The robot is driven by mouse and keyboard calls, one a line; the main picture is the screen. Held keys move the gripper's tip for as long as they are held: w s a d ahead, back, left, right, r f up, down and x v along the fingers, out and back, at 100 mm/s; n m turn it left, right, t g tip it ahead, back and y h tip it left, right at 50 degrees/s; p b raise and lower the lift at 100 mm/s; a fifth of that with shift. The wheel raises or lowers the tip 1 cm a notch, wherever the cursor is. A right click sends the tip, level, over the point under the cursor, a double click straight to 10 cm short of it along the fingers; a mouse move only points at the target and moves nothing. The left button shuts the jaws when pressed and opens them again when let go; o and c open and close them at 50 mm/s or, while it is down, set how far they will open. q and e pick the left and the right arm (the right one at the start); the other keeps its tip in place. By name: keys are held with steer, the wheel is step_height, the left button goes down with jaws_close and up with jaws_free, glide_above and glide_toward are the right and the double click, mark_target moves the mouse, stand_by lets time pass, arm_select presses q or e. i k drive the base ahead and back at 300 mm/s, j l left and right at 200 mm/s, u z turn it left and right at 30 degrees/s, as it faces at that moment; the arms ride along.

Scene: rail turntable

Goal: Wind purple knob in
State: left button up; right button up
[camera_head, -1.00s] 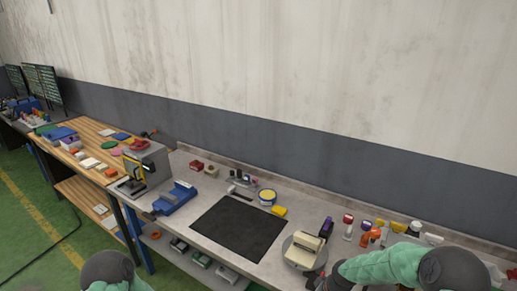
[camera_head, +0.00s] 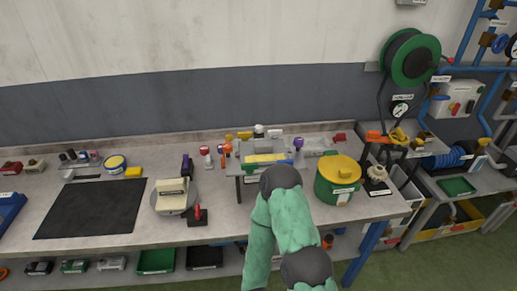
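A small purple knob (camera_head: 298,143) shows at the back of the bench, at the right end of a grey fixture (camera_head: 312,147). Another purple piece (camera_head: 187,165) stands upright behind the round grey turntable (camera_head: 180,207), which bears a cream block (camera_head: 172,194). I cannot tell from this distance which purple part is the task's knob, or how far out either stands. One of my green-sleeved arms rises from the bottom, in front of a fixture with a yellow strip (camera_head: 266,158). Neither gripper is visible.
A black mat (camera_head: 90,208) lies left of the turntable. A red-handled black clamp (camera_head: 197,214) sits at the bench's front edge. A green pot with a yellow lid (camera_head: 338,172) stands right of my arm. Small coloured items crowd the back; a hose reel (camera_head: 410,58) hangs right.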

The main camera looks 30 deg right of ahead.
mark_target(298, 141)
steer(key=z, duration=1.2)
steer(key=l+u, duration=0.15)
steer(key=i+l, duration=0.05)
